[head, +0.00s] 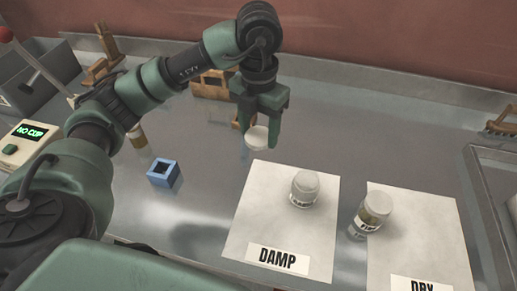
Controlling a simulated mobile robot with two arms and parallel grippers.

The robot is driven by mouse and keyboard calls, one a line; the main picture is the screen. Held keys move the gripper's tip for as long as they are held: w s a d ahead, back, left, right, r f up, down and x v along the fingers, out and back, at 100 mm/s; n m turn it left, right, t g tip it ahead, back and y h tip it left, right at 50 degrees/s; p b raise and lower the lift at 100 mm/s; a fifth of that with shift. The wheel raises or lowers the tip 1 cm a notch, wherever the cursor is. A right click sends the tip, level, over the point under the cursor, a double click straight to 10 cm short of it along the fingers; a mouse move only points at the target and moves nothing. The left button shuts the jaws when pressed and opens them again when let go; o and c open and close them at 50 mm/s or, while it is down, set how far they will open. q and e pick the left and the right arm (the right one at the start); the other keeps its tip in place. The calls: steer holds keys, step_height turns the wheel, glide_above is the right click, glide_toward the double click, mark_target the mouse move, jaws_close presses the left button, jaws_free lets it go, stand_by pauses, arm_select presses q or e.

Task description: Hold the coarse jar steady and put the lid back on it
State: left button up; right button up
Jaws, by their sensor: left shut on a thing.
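My left gripper (259,132) points down over the middle of the steel table, shut on a pale round lid (257,140). The lid is held behind the damp mat (250,215), apart from both white-capped jars. One white-capped jar (305,190) stands on that mat. Another capped jar with brownish contents (374,210) stands near the left edge of the dry mat (425,235). Their small labels are too small to read, so I cannot tell which is coarse. An amber container (138,138) stands at the left, partly hidden by my left arm. My right gripper is not in view.
A blue square block with an opening (163,172) stands left of the damp mat. A device reading NO CUP (28,133) and a grey bin (40,80) are at far left. A wooden rack (210,86) stands behind my gripper. A tray edge (485,190) is at right.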

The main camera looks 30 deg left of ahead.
arm_select(q)
steer(key=shift+r, duration=1)
steer(key=m, duration=0.2)
steer(key=s+f+m, duration=0.1)
steer(key=m, duration=0.1)
steer(key=f+m, duration=0.1)
steer(key=m, duration=0.2)
steer(key=shift+s+d, duration=0.15)
steer(key=shift+d, duration=0.2)
steer(key=s+d+f+m, duration=0.1)
steer(key=s+f+m, duration=0.2)
steer(key=m, duration=1.1)
steer(key=s+d+f+m+b, duration=0.1)
steer(key=s+f+m, duration=0.2)
steer(key=m, duration=1.1)
steer(key=shift+s+d+f, duration=0.15)
steer(key=shift+s+d, duration=0.2)
steer(key=shift+d, duration=0.05)
